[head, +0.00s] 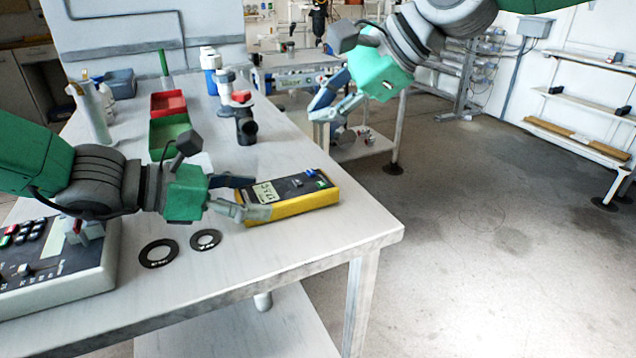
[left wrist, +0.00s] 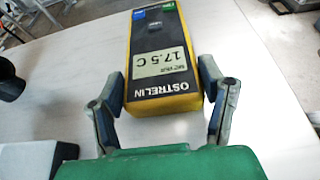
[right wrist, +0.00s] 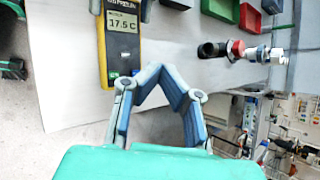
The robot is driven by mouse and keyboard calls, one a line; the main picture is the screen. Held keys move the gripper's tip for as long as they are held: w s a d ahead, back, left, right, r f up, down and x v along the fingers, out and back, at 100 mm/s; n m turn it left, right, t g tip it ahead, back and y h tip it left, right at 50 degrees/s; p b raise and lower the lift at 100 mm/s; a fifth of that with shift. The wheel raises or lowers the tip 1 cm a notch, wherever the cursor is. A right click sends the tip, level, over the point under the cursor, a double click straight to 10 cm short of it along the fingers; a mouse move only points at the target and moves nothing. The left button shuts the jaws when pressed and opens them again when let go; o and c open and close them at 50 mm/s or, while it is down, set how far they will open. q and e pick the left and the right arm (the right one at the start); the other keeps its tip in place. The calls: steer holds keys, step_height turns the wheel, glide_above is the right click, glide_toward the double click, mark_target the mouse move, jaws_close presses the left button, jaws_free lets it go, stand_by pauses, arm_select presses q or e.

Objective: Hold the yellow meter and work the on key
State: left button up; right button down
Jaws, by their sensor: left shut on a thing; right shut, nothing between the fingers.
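The yellow meter (head: 308,203) lies near the table's right edge and has a dark face. It also shows in the left wrist view (left wrist: 158,35), its display reading 17.5 C, and in the right wrist view (right wrist: 124,50). A green key (head: 320,184) and a blue key (head: 311,172) are at its far end. My left gripper (head: 245,197) is shut on the display end, one finger on each side. My right gripper (head: 320,112) is shut and empty, raised above and beyond the meter, apart from it. It also shows in the right wrist view (right wrist: 160,74).
Two dark rings (head: 158,253) lie on the table in front of my left gripper. A keypad device (head: 60,275) stands at the left. Open floor lies right of the table.

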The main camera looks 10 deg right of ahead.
arm_select(q)
steer(key=shift+a, duration=0.1)
arm_select(e)
steer(key=shift+a, duration=0.1)
glide_toward(305, 183)
steer(key=shift+w+a+r+x, duration=0.1)
steer(key=shift+x, duration=0.8)
steer(key=shift+w+a+r+x, duration=0.1)
steer(key=shift+r+x, duration=0.05)
steer(key=shift+x, duration=0.75)
steer(key=shift+w+r+x, duration=0.1)
steer(key=shift+x, duration=0.8)
steer(key=shift+f, duration=0.35)
steer(key=shift+f, duration=0.35)
steer(key=shift+r, duration=0.8)
